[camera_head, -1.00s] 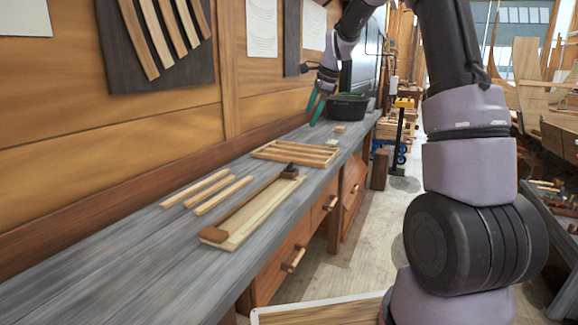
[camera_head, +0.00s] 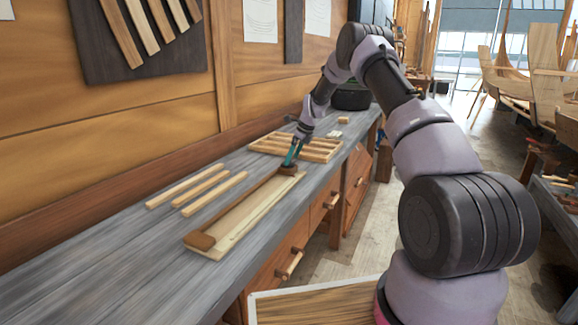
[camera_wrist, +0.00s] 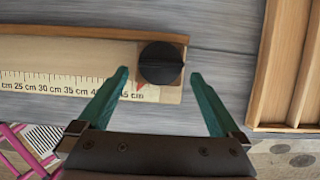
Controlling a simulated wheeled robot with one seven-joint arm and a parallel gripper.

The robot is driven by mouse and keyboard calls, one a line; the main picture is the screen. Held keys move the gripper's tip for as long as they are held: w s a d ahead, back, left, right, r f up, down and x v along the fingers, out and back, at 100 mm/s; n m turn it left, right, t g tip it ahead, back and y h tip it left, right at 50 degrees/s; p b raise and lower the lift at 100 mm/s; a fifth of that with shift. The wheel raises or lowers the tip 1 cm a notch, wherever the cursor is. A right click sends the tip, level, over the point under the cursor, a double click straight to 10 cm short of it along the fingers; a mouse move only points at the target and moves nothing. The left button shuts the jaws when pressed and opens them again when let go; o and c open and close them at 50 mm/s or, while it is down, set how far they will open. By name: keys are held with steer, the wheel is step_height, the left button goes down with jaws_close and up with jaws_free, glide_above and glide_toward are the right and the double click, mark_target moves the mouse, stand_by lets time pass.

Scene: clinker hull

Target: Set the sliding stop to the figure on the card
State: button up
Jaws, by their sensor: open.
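The sliding stop, with a round black knob (camera_wrist: 161,63), sits on the wooden measuring board (camera_wrist: 60,52) near the right end of its centimetre scale. A small red mark beside the knob is near the last figures, which a finger partly hides. In the head view the stop (camera_head: 287,170) is at the board's far end. My gripper (camera_wrist: 160,74) is open, its teal fingertips on either side of the stop, not visibly gripping it. It also shows in the head view (camera_head: 289,164). A small pale card (camera_head: 333,134) lies farther along the bench; its figure is too small to read.
Loose wooden strips (camera_head: 195,187) lie to the left of the board. A slatted wooden frame (camera_head: 318,150) is just beyond it. A small wood block (camera_head: 343,120) and a black tub (camera_head: 350,99) stand farther back. The near grey bench (camera_head: 110,255) is clear.

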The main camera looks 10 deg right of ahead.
steer(key=x, duration=0.4)
steer(key=shift+a+f, duration=0.15)
steer(key=shift+f, duration=0.25)
jaws_close()
steer(key=s+a, duration=0.2)
steer(key=s, duration=0.1)
steer(key=s+a, duration=0.1)
steer(key=shift+s+a+r, duration=0.1)
steer(key=shift+s+a, duration=0.2)
steer(key=shift+s, duration=0.1)
jaws_free()
steer(key=shift+r, duration=0.1)
